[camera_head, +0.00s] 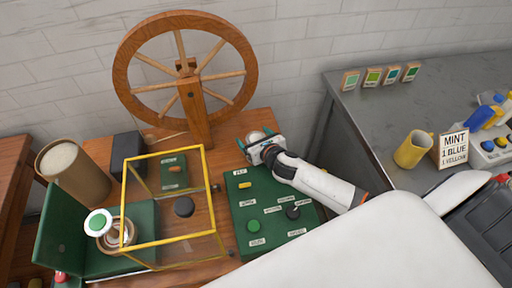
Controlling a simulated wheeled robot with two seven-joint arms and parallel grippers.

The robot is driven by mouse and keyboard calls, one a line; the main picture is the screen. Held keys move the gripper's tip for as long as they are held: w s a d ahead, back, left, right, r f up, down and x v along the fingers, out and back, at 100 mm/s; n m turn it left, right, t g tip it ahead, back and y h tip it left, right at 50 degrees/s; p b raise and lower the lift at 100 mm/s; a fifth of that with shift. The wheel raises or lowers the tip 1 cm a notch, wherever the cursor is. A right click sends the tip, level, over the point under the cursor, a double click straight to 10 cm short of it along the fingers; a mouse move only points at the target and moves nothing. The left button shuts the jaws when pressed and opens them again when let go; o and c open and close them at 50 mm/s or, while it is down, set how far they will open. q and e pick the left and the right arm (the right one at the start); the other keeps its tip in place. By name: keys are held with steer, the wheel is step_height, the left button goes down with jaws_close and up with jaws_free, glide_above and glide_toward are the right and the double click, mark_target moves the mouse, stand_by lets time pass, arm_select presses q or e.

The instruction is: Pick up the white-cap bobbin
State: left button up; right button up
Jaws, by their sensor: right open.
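My right gripper (256,141) is open over the wooden table, at the back edge of the green control panel. A small pale round-topped thing (256,134) shows just behind its fingers. It may be the white-cap bobbin, but the gripper partly hides it, and I cannot tell if they touch. A white disc with a green centre (98,222) stands at the left, by a copper-brown ring (121,234) on a green base. My left gripper is not in view.
A wooden spinning wheel (192,105) stands behind the gripper. A yellow-framed clear box (205,190) is left of the green control panel (240,212). A tan cylinder (88,178) is at far left. The grey counter (375,120) holds a yellow mug (413,149) and a recipe sign (453,149).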

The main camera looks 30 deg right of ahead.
steer(key=shift+w+f, duration=0.15)
steer(key=shift+w, duration=0.2)
steer(key=c, duration=1.1)
